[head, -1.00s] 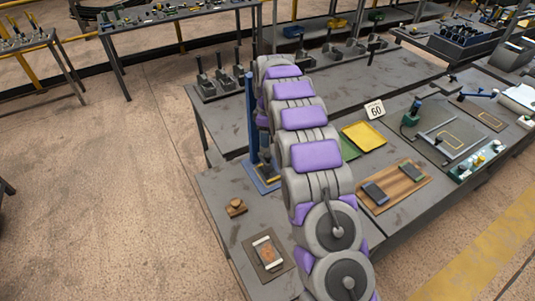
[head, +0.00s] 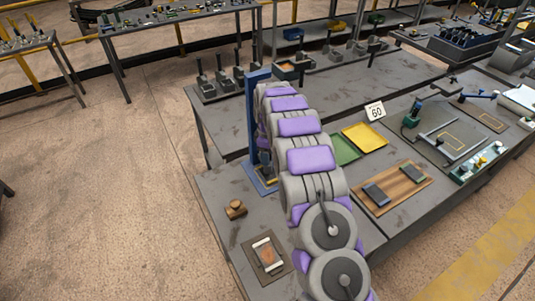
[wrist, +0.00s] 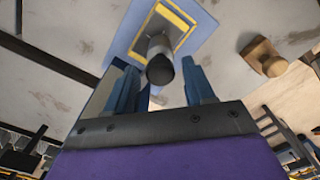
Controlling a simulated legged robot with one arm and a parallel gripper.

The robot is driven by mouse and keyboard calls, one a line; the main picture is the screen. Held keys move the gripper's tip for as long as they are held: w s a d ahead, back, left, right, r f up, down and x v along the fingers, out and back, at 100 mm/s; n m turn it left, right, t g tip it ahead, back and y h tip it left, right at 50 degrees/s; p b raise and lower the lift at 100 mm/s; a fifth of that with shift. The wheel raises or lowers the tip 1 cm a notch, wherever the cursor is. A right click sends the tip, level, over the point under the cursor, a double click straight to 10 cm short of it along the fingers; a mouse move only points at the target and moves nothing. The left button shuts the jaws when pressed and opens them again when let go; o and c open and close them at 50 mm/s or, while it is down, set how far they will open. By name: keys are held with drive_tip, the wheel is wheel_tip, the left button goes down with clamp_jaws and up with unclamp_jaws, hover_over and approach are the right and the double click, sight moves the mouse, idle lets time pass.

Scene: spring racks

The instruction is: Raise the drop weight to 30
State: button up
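The drop-weight rig is a blue upright post (head: 253,120) on a blue base (head: 262,186) at the left of the near bench. The wrist view shows its blue base plate (wrist: 197,38) with a yellow outline. A grey cylinder with a dark rounded end (wrist: 160,62), seemingly the drop weight, shows there in front of the plate. My gripper (wrist: 163,88) is open, with one blue finger on each side of the cylinder's line. I cannot tell whether the cylinder is between the fingers or just beyond them. In the head view my arm hides the gripper and the weight. No height scale is readable.
A card reading 60 (head: 375,111) stands behind a yellow tray (head: 365,138) and a green tray (head: 343,150). A wooden stamp-like piece (head: 236,209) and a brown board (head: 268,259) lie near the bench's left edge. A wooden board (head: 400,187) carries two dark blocks.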

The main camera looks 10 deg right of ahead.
clamp_jaws()
idle(0.4)
wheel_tip(320, 180, up, 30)
drive_tip(key=p, duration=1.2)
drive_tip(key=shift+r, duration=0.1)
drive_tip(key=shift+o, duration=0.7)
unclamp_jaws()
drive_tip(key=shift+r, duration=0.1)
